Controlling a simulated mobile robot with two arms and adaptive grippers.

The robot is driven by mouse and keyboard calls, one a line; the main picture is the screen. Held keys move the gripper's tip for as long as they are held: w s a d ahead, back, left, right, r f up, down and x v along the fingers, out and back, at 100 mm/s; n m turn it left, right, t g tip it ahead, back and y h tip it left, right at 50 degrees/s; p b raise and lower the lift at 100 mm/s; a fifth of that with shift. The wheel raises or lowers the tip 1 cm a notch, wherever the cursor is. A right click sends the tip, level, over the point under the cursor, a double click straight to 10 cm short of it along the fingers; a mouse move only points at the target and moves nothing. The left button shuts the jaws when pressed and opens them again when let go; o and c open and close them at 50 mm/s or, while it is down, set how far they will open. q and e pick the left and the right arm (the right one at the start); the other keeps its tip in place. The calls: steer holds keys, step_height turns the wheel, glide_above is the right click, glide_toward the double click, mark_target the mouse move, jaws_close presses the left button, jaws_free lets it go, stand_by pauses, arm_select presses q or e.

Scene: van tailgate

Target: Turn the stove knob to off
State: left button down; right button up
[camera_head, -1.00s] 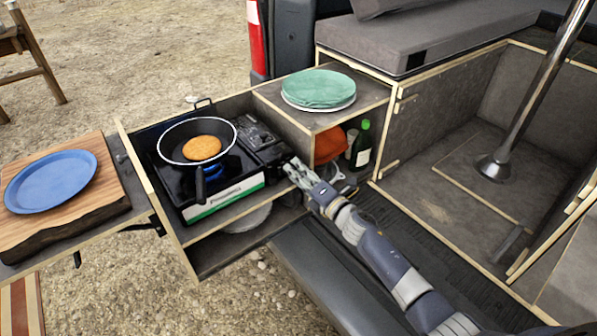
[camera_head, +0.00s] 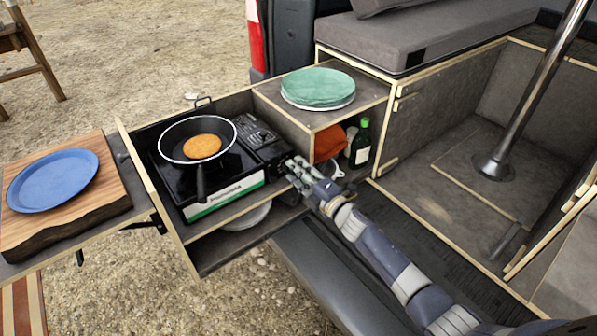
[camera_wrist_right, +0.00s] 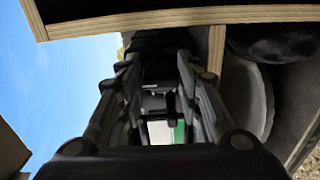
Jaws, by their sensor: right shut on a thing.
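The black camping stove (camera_head: 225,190) sits in the pull-out drawer in the head view, with a pan (camera_head: 177,151) holding a browned pancake (camera_head: 202,146) on it. No blue flame shows under the pan. My right gripper (camera_head: 289,164) reaches the right end of the stove's front and is shut on the stove knob. In the right wrist view, the fingers (camera_wrist_right: 158,95) close around the dark knob (camera_wrist_right: 156,103); they hide most of it, so its exact setting cannot be read. My left gripper is not in view.
A wooden shelf with green plates (camera_head: 318,88) stands right of the stove. A green bottle (camera_head: 361,143) and an orange item (camera_head: 329,144) stand beneath it, close to my right gripper. A blue plate (camera_head: 52,180) lies on a board at the left.

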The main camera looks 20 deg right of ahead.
steer(key=o, duration=0.8)
steer(key=shift+c, duration=0.2)
steer(key=v, duration=1.2)
